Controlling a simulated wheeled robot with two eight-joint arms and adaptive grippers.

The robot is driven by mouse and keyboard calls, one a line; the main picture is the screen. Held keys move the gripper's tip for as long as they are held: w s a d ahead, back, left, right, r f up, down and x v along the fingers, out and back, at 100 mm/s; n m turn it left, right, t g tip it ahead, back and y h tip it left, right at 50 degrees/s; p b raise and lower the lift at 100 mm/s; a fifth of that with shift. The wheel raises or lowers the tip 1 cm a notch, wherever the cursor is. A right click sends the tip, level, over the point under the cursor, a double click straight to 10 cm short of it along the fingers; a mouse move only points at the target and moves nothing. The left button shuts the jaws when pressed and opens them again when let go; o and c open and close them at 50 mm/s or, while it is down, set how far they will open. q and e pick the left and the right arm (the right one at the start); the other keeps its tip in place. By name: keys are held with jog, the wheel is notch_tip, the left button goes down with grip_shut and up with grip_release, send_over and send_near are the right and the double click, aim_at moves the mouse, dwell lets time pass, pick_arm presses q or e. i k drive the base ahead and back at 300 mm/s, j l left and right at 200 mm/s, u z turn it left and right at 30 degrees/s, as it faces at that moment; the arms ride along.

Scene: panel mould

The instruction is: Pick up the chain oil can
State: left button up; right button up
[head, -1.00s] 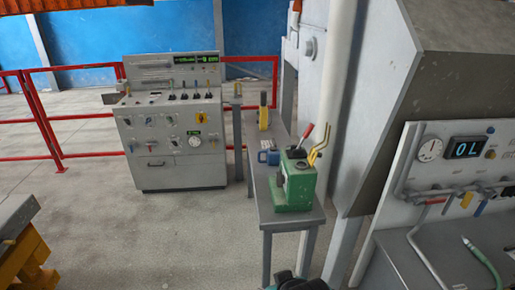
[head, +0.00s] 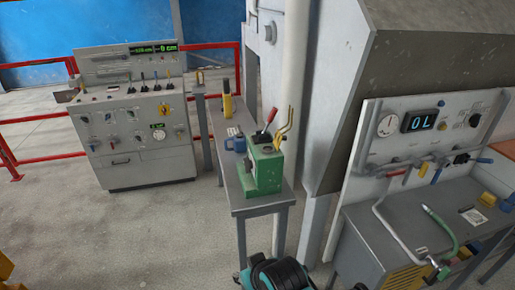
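A narrow grey table (head: 262,203) stands in the middle of the view. A small blue can or jug (head: 236,142) with a pale label stands on it, behind and left of a green box-like device (head: 262,170) with a red-tipped lever and yellow hooks. I cannot read the label, so I cannot tell whether the blue one is the chain oil can. A yellow and dark upright object (head: 227,103) stands further back on the same table. Neither of my grippers is in view.
A grey control console (head: 140,150) stands at the back left, before red railings (head: 38,117). A grey bench (head: 395,220) with a gauge panel is at the right. A teal and black object (head: 275,274) sits low at the front. The left floor is mostly clear.

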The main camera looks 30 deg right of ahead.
aim_at(239, 139)
jog(key=i+z, duration=0.15)
jog(key=z, duration=0.35)
jog(key=i+j+z, duration=0.1)
jog(key=z, duration=0.35)
jog(key=j+z, duration=0.15)
jog(key=z, duration=0.35)
jog(key=i+j+z, duration=0.15)
jog(key=z, duration=0.3)
jog(key=i+j+z, duration=0.15)
jog(key=j+z, duration=0.3)
jog(key=j, duration=1)
jog(key=j+z, duration=0.45)
jog(key=j, duration=1)
jog(key=i+j, duration=0.2)
jog(key=j, duration=0.2)
jog(key=i+j, duration=0.2)
jog(key=j, duration=0.2)
